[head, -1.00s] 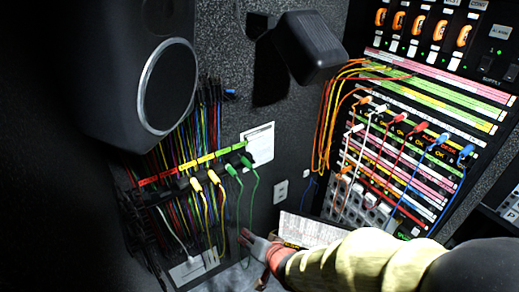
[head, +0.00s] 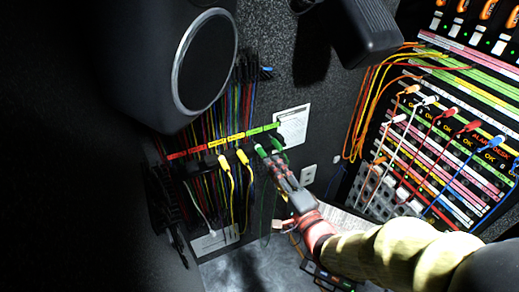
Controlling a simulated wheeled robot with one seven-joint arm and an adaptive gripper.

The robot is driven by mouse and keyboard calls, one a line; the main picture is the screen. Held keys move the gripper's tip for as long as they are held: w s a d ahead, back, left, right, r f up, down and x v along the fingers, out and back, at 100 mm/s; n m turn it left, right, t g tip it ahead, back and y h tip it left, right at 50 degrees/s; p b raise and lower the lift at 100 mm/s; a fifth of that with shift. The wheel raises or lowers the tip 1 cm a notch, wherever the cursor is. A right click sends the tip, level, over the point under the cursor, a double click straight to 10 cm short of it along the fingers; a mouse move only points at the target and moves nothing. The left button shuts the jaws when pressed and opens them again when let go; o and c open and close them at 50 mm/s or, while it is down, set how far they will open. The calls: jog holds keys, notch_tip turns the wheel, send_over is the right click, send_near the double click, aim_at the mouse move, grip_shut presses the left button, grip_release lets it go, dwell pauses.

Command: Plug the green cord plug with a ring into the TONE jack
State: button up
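Two green cord plugs (head: 262,151) sit side by side at the right end of the cord holder on the back wall, in the head view. I cannot make out which one has a ring. A green cord hangs below them. My gripper (head: 275,162) is right at these green plugs and partly covers them. Whether its fingers are open or shut on a plug is too small to tell. The patch panel (head: 455,150) with labelled rows of jacks is at the right. I cannot read a TONE label on it.
Yellow plugs (head: 224,162) hang just left of the green ones. A large round-fronted speaker (head: 207,62) juts out at upper left, and a dark box (head: 368,28) hangs at the top. Orange and yellow cords (head: 372,92) loop beside the panel, where several coloured plugs are seated.

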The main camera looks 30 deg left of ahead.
aim_at(265, 156)
jog(key=x, duration=0.7)
jog(key=shift+w+a+f+b, duration=0.1)
jog(key=shift+a+b, duration=0.1)
jog(key=shift+b, duration=0.15)
jog(key=shift+x, duration=0.75)
jog(key=shift+b, duration=0.95)
jog(key=shift+c, duration=0.4)
jog(key=c, duration=0.7)
jog(key=shift+w+r, duration=0.1)
jog(key=shift+r, duration=0.25)
grip_shut()
